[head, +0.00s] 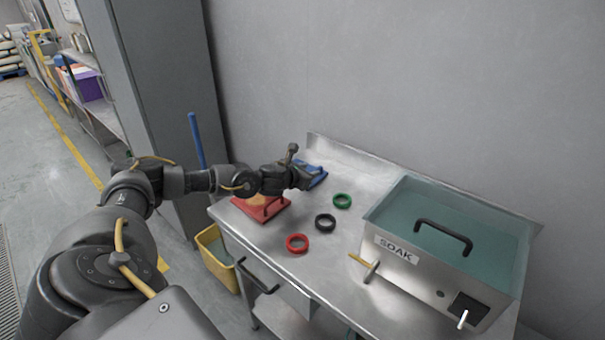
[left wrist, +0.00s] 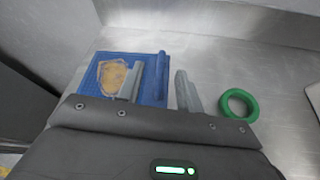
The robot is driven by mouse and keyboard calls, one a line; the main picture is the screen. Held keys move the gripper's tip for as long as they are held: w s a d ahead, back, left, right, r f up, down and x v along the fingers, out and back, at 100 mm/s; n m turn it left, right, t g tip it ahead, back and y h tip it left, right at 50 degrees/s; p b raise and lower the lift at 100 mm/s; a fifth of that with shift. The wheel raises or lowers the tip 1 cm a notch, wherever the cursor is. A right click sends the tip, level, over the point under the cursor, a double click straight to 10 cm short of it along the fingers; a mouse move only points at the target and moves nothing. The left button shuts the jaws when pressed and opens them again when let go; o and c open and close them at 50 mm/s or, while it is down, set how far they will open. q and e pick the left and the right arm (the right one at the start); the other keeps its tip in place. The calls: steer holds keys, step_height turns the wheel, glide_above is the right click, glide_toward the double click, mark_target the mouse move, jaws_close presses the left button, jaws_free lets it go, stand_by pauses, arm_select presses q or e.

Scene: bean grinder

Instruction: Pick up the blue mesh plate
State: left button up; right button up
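The blue mesh plate (head: 318,177) lies at the back left of the steel table, partly hidden by my left gripper (head: 303,178). In the left wrist view the plate (left wrist: 93,74) has a tan patch on it and a raised blue bar (left wrist: 161,72) along its right side. The fingers of my left gripper (left wrist: 159,84) are open, one on each side of this bar. The left finger is over the plate and the right one is past its right edge. I cannot tell whether they touch the bar. My right gripper is not in view.
A red plate (head: 267,213) lies just in front of the blue one. Green (head: 342,201), black (head: 325,222) and red (head: 297,243) rings lie on the table (head: 330,270). A SOAK tank (head: 398,252) stands at the right. A wall closes the back.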

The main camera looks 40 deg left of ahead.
arm_select(q)
steer(key=p+x, duration=0.1)
steer(key=x, duration=0.4)
steer(key=shift+d+f+p, duration=0.1)
steer(key=shift+f+p, duration=0.05)
steer(key=shift+p, duration=0.15)
steer(key=shift+s, duration=0.1)
jaws_close()
